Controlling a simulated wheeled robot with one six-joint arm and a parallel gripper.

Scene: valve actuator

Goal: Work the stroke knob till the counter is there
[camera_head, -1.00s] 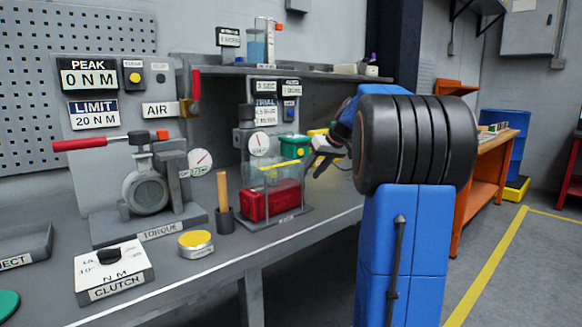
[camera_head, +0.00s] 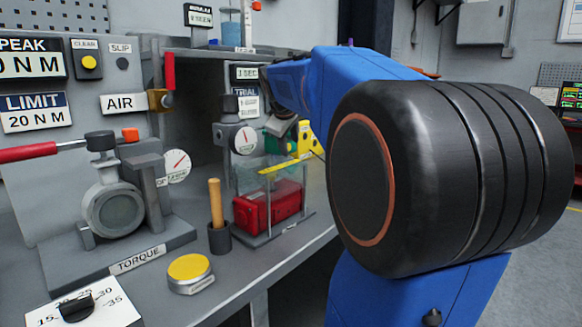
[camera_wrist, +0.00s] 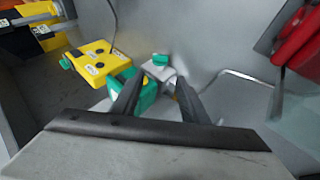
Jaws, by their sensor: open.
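My gripper (camera_wrist: 157,88) is open and empty in the wrist view. Its two dark fingers point at a small light-grey block with a green knob (camera_wrist: 160,60) on top, just beyond the fingertips. A green box (camera_wrist: 138,92) lies beside the left finger, partly hidden by it. A yellow box (camera_wrist: 97,60) with small labels and a green knob at its left end is next to it. No label names the stroke knob, so I cannot tell which it is. The head view shows a small display reading 3 SEC (camera_head: 247,73); I cannot tell which display is the counter.
A clear-walled stand with a red box (camera_head: 268,205) is close to my arm; red also shows in the wrist view (camera_wrist: 300,45). A torque rig (camera_head: 115,205), a wooden-handled tool (camera_head: 215,197) in a cup and a yellow-topped tin (camera_head: 190,272) stand left on the bench.

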